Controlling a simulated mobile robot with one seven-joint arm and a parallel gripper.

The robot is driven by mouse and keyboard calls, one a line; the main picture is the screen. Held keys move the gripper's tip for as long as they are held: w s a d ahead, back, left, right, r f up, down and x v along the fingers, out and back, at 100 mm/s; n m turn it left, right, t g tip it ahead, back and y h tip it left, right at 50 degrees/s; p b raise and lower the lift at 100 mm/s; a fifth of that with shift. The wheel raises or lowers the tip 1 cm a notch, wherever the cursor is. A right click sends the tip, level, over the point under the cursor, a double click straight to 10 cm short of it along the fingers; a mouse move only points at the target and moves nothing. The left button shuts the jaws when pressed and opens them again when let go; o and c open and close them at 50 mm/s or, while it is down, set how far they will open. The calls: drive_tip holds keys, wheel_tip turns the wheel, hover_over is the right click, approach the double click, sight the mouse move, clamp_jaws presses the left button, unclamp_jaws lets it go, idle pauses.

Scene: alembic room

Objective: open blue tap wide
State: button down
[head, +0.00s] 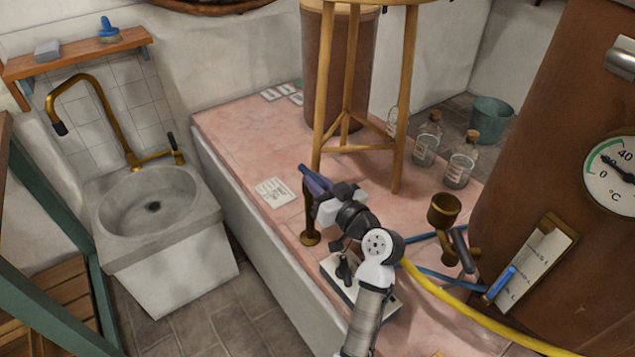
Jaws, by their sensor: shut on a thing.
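The blue tap handle (314,181) is a dark blue lever at the top of a brass upright (310,218) on the pink tiled ledge. My gripper (325,198) reaches up from the lower middle and is shut on the handle. The gripper body hides the handle's near end and its joint with the brass upright. How far the tap is turned cannot be told.
A wooden stool (402,100) stands just behind, with glass bottles (460,165) to its right. A brass cup (444,210), yellow hose (450,303) and brown vessel (550,120) are on the right. A stone sink (155,235) stands left; floor (215,310) shows between.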

drive_tip(key=shift+s+a+m+h, duration=0.1)
drive_tip(key=shift+m+h, duration=0.2)
drive_tip(key=shift+h, duration=0.1)
drive_tip(key=a+m+h+b, duration=0.1)
drive_tip(key=m+h, duration=0.4)
drive_tip(key=h, duration=0.2)
drive_tip(key=a+m+g+h+b, duration=0.1)
drive_tip(key=m+h+b, duration=0.1)
drive_tip(key=m+h, duration=0.3)
drive_tip(key=a+m+h+b, duration=0.2)
drive_tip(key=m+h, duration=0.3)
drive_tip(key=h, duration=0.5)
drive_tip(key=shift+w+f+m+g+h, duration=0.2)
drive_tip(key=shift+w+m+g+h, duration=0.1)
drive_tip(key=shift+m+g, duration=0.1)
drive_tip(key=shift+a+r+g+b, duration=0.1)
drive_tip(key=shift+g+b, duration=0.2)
drive_tip(key=shift+b, duration=0.1)
idle(0.4)
drive_tip(key=c, duration=1.3)
unclamp_jaws()
drive_tip(key=shift+c, duration=0.2)
